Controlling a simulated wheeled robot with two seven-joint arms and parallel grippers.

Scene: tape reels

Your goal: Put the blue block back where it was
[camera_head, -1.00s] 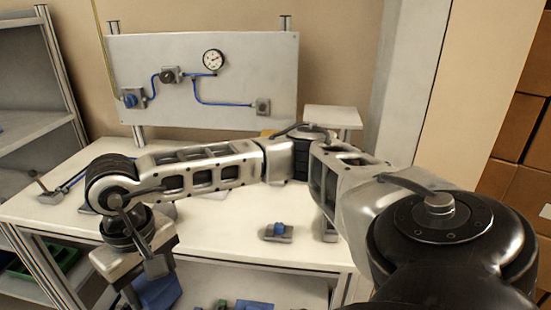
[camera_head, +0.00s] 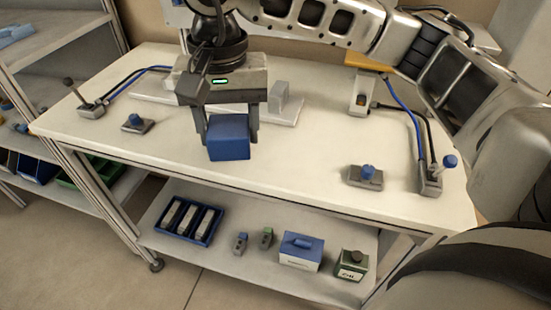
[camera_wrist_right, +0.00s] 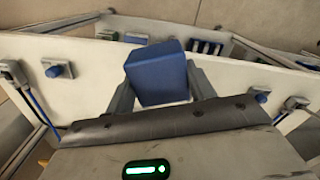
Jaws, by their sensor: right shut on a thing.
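My right gripper (camera_head: 229,132) comes in from the right over the worktable and is shut on the blue block (camera_head: 229,142). The block hangs below the gripper body near the table's front edge; whether it touches the top cannot be told. In the right wrist view the block (camera_wrist_right: 158,74) sits tilted between the two fingers (camera_wrist_right: 160,88). Just behind the gripper, a pale grey plate (camera_head: 288,112) with a small upright piece lies on the white worktable (camera_head: 300,160), partly hidden by the gripper. My left gripper is not in view.
Blue-knobbed switches (camera_head: 138,123) and (camera_head: 366,175) stand near the table's front. A lever box (camera_head: 92,106) is at left, a cabled one (camera_head: 432,180) at right. The lower shelf holds a blue tray (camera_head: 190,221) and a blue-lidded box (camera_head: 300,252). The middle table front is clear.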

